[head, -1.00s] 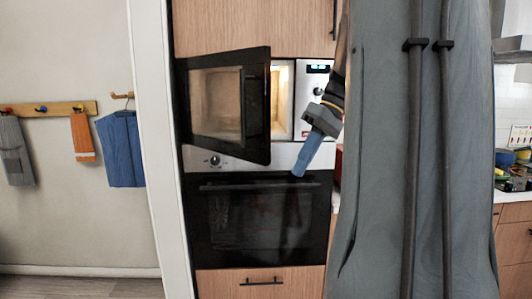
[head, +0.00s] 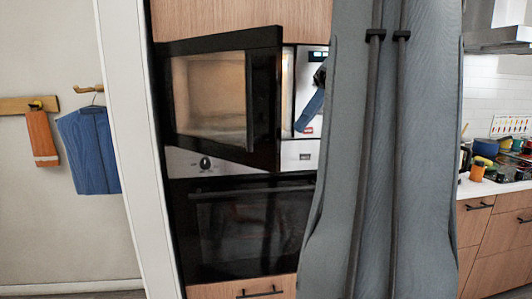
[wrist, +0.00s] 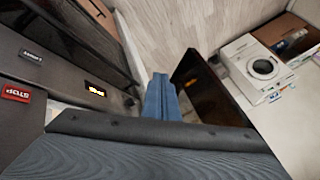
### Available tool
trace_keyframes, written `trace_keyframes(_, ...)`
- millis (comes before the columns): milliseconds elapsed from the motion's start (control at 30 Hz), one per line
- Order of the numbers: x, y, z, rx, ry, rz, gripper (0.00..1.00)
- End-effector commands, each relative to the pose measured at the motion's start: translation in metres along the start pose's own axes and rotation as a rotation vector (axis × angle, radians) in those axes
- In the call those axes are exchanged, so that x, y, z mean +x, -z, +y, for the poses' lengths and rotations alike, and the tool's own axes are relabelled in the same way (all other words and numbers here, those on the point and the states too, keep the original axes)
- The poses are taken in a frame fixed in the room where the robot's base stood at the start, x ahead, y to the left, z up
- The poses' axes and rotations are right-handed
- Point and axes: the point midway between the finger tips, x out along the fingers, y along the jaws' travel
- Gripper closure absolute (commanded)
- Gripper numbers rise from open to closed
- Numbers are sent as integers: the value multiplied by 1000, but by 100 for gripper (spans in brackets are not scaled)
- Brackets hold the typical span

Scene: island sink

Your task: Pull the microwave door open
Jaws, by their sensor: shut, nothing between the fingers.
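The microwave door (head: 195,98) is black with a window and stands partly open, hinged at its left side. A narrow strip of the lit interior (head: 288,75) shows past its free right edge. My gripper (head: 301,128) shows blue fingers, pointing down in front of the microwave's control panel (head: 290,151), to the right of the door's free edge and apart from its handle. My grey body hides part of the arm. In the wrist view the fingers (wrist: 160,82) are together and empty. A dark panel (wrist: 205,85) stands to their right; I cannot tell whether it is the door.
A black oven (head: 250,228) sits below the microwave. Wooden cabinets frame both. A white door frame (head: 133,150) stands close on the left. A counter (head: 495,187) with several items is on the right. In the wrist view a white appliance (wrist: 252,68) lies to the right.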

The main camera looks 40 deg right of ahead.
Motion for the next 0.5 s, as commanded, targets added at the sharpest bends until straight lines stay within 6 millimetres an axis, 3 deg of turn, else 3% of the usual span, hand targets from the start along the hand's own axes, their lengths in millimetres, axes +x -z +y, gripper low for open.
trace_keyframes(500, 92, 0, -2, 2, 2, -1, 100)
